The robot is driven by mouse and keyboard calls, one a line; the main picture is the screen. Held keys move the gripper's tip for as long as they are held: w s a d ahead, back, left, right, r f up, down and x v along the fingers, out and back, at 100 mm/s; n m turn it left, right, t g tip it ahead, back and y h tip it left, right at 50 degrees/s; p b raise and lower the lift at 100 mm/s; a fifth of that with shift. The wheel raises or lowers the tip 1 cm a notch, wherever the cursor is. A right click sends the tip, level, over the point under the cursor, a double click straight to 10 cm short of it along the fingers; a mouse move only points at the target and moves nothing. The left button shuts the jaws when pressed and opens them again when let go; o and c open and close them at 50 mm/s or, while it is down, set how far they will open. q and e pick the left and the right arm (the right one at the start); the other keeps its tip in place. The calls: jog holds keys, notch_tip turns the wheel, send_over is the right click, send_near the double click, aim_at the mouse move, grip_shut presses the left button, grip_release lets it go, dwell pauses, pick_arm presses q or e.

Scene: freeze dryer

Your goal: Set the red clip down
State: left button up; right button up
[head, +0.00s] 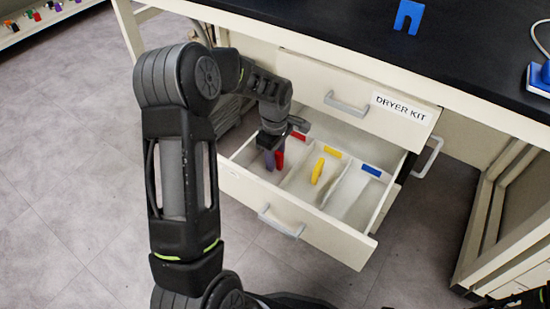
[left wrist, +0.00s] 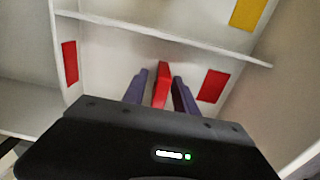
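The red clip (left wrist: 160,85) stands upright in the left compartment of the open drawer (head: 240,190), the one with red labels (left wrist: 213,86). In the head view a little of the clip (head: 280,160) shows below my left gripper (head: 274,160). The gripper points down into this compartment. In the left wrist view its two purplish fingers (left wrist: 160,92) stand on either side of the clip, with narrow gaps showing between them and it, so it looks slightly open. The clip's foot is hidden by the gripper body. My right gripper is not in view.
A yellow clip (head: 318,170) stands in the middle compartment, by a yellow label. The blue-labelled compartment (head: 350,190) looks empty. Thin dividers separate the compartments. A closed "DRYER KIT" drawer (head: 330,95) and the dark bench top (head: 330,35) overhang behind. A blue piece (head: 408,16) stands on the bench.

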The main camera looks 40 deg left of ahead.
pick_arm(q)
notch_tip(320, 180, up, 11)
jog(key=p, duration=0.3)
jog(key=shift+f, duration=0.1)
jog(key=shift+r+p, duration=0.35)
jog(key=shift+r, duration=0.3)
